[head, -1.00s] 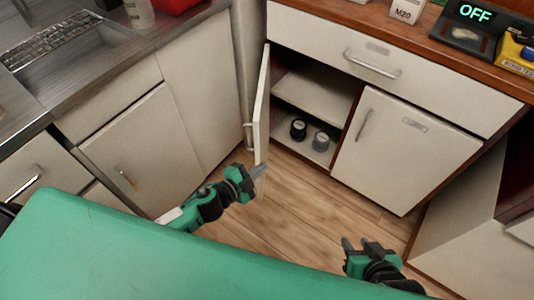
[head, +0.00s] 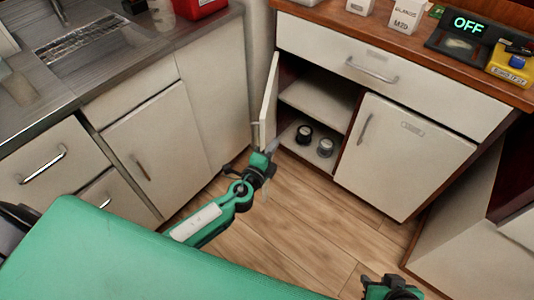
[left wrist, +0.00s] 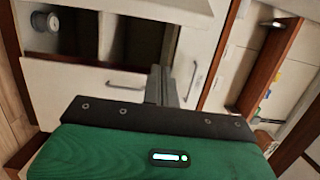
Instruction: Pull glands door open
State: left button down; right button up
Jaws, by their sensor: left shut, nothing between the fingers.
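The glands door (head: 268,104) stands well open on the left of the cupboard, seen at a steep angle in the head view. Its handle (head: 255,130) is on the left-hand face. My left gripper (head: 273,145) is shut and empty, by the door's lower free end; its fingertips point up at the right side of the door. I cannot tell whether they touch it. In the left wrist view the closed fingers (left wrist: 161,85) hold nothing. My right gripper (head: 376,282) is at the bottom edge, partly cut off, and its jaw opening is unclear.
A black gland (head: 304,134) and a grey gland (head: 325,147) stand on the cupboard's lower floor. A shut cupboard door (head: 400,155) is to the right, under a shut drawer (head: 390,72). Free wooden floor (head: 310,225) lies in front.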

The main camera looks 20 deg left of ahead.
aim_at(265, 133)
pick_arm(q)
jog(key=w+a, duration=0.3)
jog(key=shift+w+a, duration=0.15)
jog(key=shift+w, duration=0.1)
pick_arm(e)
jog(key=shift+s+d+r, duration=0.15)
jog(key=shift+s+d, duration=0.1)
jog(key=shift+d, duration=0.1)
pick_arm(q)
jog(key=shift+a+f, duration=0.1)
pick_arm(e)
jog(key=shift+w, duration=0.1)
